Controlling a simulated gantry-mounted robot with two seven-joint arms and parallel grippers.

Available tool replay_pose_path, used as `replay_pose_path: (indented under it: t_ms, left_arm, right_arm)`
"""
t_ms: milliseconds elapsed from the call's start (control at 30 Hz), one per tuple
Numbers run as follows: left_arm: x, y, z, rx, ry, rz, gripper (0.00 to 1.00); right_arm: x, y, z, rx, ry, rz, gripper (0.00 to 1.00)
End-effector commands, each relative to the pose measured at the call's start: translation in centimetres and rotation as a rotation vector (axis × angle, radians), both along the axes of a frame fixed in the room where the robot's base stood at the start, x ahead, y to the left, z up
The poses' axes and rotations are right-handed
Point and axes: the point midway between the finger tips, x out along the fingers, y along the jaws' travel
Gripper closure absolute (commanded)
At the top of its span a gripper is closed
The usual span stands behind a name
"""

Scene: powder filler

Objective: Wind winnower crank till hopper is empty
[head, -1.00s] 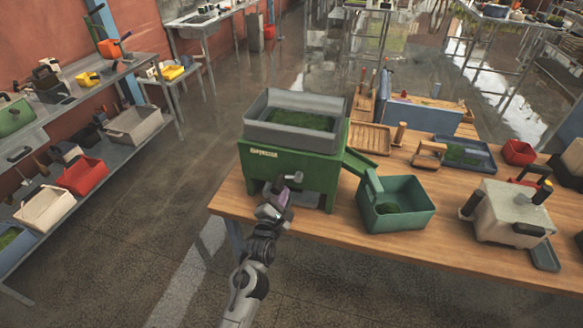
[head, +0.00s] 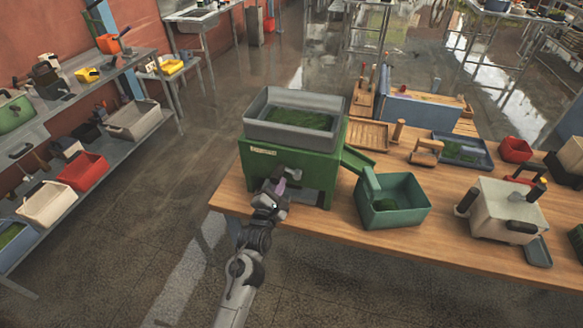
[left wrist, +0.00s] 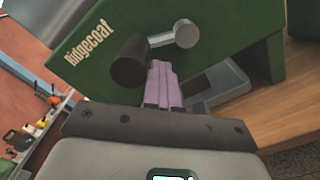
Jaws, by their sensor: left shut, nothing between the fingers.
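The green winnower (head: 318,185) stands at the table's left end. Its grey hopper (head: 258,133) on top holds green material (head: 302,119). In the left wrist view the crank's dark knob (left wrist: 130,62) sits left of its metal hub (left wrist: 187,33) on the green front. My left gripper (head: 280,186) is at the winnower's front and hides most of the crank in the head view. Its purple fingers (left wrist: 163,82) are shut and empty, right beside the knob; I cannot tell whether they touch it. A green bin (head: 405,215) under the side chute (head: 357,161) holds some green material.
A cream box with dark handles (head: 505,212) stands right of the bin. Behind are a wooden tray (head: 368,134), a blue tray (head: 463,150) and a red bowl (head: 515,150). A shelf with bins (head: 83,171) is at the left. The floor before the table is clear.

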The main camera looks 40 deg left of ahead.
Motion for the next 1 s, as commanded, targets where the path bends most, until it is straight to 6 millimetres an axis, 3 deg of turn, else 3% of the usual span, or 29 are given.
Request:
replay_pose_path:
  t_ms: [33, 100, 367, 633, 1000]
  left_arm:
    - [-0.1, 0.5, 1.3, -0.012, -0.012, 0.014, 1.0]
    - [-0.2, 0.8, 1.7, -0.012, -0.012, 0.013, 1.0]
    - [-0.2, 0.7, 1.4, -0.012, -0.009, 0.008, 1.0]
    - [-0.2, 0.1, 3.0, -0.012, -0.008, 0.005, 1.0]
    - [-0.1, -0.2, 3.3, -0.012, -0.008, 0.004, 1.0]
  right_arm:
    - [0.0, 0.0, 0.8, 0.001, 0.0, -0.001, 0.41]
    - [0.0, 0.0, 1.3, 0.0, -0.001, -0.001, 0.41]
    - [0.0, 0.2, 1.2, 0.01, -0.002, -0.005, 0.41]
    - [0.0, 0.2, 2.9, 0.009, 0.0, -0.006, 0.41]
    - [0.0, 0.1, 3.1, 0.004, 0.0, -0.003, 0.41]
